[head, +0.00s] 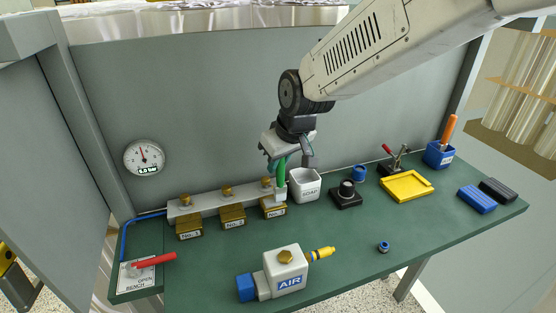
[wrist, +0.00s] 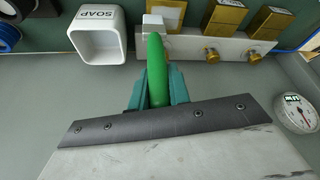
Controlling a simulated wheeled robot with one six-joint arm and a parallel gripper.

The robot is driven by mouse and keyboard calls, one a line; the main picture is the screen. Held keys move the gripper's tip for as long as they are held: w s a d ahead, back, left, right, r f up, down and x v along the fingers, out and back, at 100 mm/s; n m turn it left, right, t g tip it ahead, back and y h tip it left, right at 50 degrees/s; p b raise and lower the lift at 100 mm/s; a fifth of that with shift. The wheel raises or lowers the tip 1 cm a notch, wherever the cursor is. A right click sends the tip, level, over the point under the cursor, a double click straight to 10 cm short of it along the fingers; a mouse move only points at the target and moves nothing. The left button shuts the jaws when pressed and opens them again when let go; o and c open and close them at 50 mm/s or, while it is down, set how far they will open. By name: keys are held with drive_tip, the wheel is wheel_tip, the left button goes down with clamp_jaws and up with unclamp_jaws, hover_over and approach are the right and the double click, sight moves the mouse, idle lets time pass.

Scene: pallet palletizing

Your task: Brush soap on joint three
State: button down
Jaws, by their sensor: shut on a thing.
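My gripper (head: 279,164) is shut on the green handle of a brush (head: 281,178), which points down with its pale head lowest. In the head view the brush head is at the right side of the brass block of joint three (head: 273,210), overlapping it; I cannot tell whether they touch. In the wrist view the green handle (wrist: 156,68) stands between my fingers (wrist: 157,88), its white head close to the manifold. The white soap pot (head: 305,186) stands just right of the brush; it also shows in the wrist view (wrist: 98,42).
Joints one (head: 189,230) and two (head: 233,217) sit left on the grey manifold. A red-handled valve (head: 153,261), an AIR unit (head: 286,271), a black knob block (head: 345,194) and a yellow tray (head: 406,186) stand on the green bench. A gauge (head: 144,158) hangs on the back wall.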

drive_tip(key=shift+a, duration=0.1)
idle(1.6)
drive_tip(key=shift+r, duration=3.55)
